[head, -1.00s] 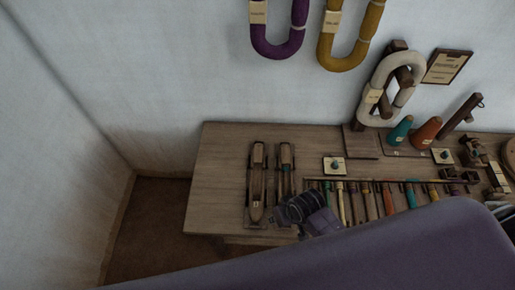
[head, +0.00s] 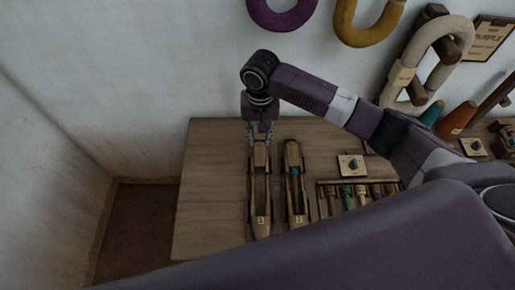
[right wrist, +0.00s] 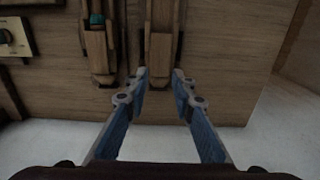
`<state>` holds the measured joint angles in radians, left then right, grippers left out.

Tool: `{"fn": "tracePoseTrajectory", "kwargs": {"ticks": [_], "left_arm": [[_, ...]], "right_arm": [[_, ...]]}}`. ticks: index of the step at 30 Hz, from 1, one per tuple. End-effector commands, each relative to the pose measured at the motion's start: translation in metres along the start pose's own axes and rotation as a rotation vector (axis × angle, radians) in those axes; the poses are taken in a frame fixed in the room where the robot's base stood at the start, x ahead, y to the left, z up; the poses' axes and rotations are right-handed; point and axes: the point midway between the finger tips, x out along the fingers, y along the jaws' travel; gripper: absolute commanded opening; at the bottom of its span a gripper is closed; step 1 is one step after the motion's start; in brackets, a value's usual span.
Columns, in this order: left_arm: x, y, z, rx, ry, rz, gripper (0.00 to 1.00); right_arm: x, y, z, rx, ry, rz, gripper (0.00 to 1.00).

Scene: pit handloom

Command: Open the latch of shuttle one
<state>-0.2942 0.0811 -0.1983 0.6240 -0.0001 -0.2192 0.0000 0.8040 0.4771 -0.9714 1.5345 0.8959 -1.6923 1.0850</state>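Shuttle one (head: 261,205) is a long wooden boat shape with a pale number tag, lying on the table at the left of a pair. My right gripper (head: 261,140) points down at its far end. In the right wrist view the fingers (right wrist: 162,74) are apart, one on each side of shuttle one's end (right wrist: 161,52). I cannot tell whether they touch it. The latch is too small to make out. Shuttle two (head: 295,195), with a teal bobbin inside, lies parallel to its right; it also shows in the right wrist view (right wrist: 98,50). My left gripper is not in view.
The wooden table (head: 212,190) is bare left of the shuttles. A rack of coloured bobbins (head: 360,190) and a small plate with a knob (head: 351,166) are to the right. Yarn hanks (head: 283,14) hang on the wall behind.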

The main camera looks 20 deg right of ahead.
Motion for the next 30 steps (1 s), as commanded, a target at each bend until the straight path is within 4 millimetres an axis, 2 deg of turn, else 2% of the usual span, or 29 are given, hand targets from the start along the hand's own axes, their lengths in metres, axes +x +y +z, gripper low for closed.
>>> {"fn": "tracePoseTrajectory", "kwargs": {"ticks": [6, 12, 15, 26, 30], "left_arm": [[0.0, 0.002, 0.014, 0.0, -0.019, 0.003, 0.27], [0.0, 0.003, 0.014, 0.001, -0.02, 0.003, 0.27], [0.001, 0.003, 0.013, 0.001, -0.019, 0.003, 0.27], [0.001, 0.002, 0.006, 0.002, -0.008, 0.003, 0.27], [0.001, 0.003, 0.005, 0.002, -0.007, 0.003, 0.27]], "right_arm": [[0.029, 0.001, 0.0, 0.005, -0.002, 0.005, 0.23], [0.059, 0.001, 0.0, 0.002, -0.002, 0.003, 0.23], [0.069, 0.0, 0.0, 0.002, 0.0, 0.002, 0.23], [0.075, 0.0, -0.001, 0.001, 0.002, 0.0, 0.23], [0.075, 0.0, -0.001, 0.001, 0.002, 0.0, 0.08]]}}
